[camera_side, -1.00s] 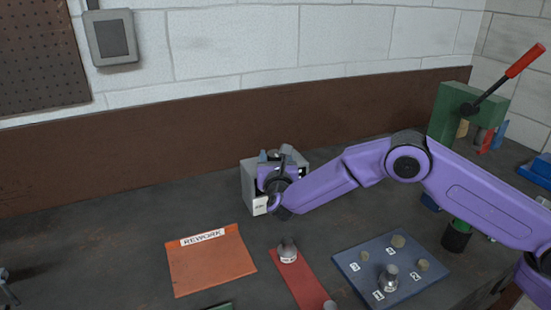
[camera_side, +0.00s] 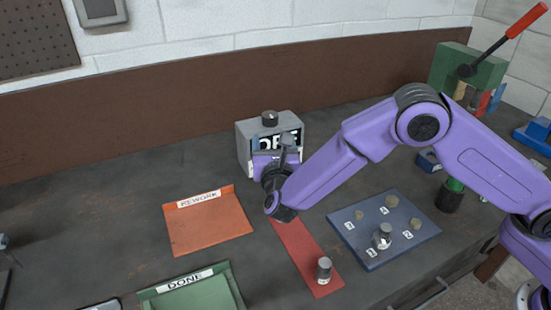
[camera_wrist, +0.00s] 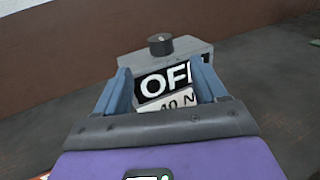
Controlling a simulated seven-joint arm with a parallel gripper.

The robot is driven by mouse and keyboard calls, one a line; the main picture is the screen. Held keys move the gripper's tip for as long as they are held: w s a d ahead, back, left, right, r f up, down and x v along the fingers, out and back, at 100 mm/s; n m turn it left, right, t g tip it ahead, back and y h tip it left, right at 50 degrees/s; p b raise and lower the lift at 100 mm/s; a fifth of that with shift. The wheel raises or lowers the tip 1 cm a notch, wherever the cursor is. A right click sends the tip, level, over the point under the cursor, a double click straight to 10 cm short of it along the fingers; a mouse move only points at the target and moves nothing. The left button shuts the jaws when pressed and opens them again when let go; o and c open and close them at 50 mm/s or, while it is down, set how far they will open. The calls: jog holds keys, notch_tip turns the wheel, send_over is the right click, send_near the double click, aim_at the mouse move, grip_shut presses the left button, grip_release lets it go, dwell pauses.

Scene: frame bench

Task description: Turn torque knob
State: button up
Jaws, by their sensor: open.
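A grey box (camera_side: 245,150) stands on the bench near the brown wall board. A short dark round knob (camera_side: 270,118) sits on its top; the knob also shows in the wrist view (camera_wrist: 160,45). The box's front has a display with large letters starting "OF" (camera_wrist: 165,86) and a smaller label below that reads "40 N", partly hidden. My gripper (camera_side: 276,143) is open in front of the box. In the wrist view its two blue fingers (camera_wrist: 165,84) flank the display, below the knob and apart from it. Whether they touch the box cannot be told.
An orange REWORK mat (camera_side: 210,225) and a green DONE tray (camera_side: 200,292) lie at left front. A red strip (camera_side: 305,255) bears a small metal piece (camera_side: 324,270). A blue numbered board (camera_side: 375,255) and a green lever press (camera_side: 465,70) stand to the right.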

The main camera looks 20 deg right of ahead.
aim_at(271, 120)
jog(key=v, duration=0.6)
jog(key=shift+s, duration=0.2)
jog(key=shift+s+d, duration=0.15)
jog(key=shift+s, duration=0.05)
jog(key=x, duration=1.7)
jog(key=shift+w, duration=0.25)
jog(key=c, duration=1)
